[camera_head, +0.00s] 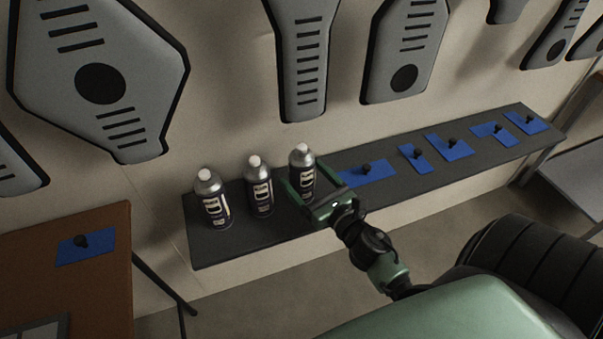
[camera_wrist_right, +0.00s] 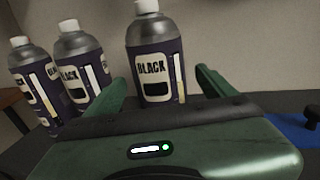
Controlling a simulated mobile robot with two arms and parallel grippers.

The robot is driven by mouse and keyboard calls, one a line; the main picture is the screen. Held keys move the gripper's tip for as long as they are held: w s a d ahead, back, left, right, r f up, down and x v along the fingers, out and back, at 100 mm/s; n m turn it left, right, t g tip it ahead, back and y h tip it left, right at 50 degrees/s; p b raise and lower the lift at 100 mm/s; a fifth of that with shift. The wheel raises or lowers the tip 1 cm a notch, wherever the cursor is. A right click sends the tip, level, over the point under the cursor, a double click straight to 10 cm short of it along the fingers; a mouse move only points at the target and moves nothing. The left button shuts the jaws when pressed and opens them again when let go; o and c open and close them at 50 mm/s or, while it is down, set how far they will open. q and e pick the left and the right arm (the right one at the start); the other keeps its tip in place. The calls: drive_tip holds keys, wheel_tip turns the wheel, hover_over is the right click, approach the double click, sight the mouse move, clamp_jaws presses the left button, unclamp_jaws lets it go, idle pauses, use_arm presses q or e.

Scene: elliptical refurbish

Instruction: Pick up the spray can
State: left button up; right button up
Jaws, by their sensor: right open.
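Three spray cans with white caps, silver shoulders and dark purple bodies stand upright in a row on a dark shelf (camera_head: 260,228). They are the left can (camera_head: 213,200), the middle can (camera_head: 259,190) and the right can (camera_head: 302,167). My right gripper (camera_head: 302,200) is open at the right can, its fingers reaching to either side of the lower body. In the right wrist view the right can (camera_wrist_right: 157,62), labelled "BLACK", stands between the two green fingers (camera_wrist_right: 160,90). Its base is hidden by the gripper. Contact cannot be told. My left gripper is not in view.
Several blue mats with small black knobs, such as this mat (camera_head: 365,172), lie along the shelf to the right. A brown table (camera_head: 80,285) with another blue mat (camera_head: 86,247) stands at the left. Grey panels (camera_head: 100,70) hang on the wall behind.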

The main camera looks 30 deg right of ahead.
drive_tip(key=shift+w, duration=1.1)
drive_tip(key=c, duration=1.6)
drive_tip(key=shift+r, duration=0.1)
drive_tip(key=shift+c, duration=0.2)
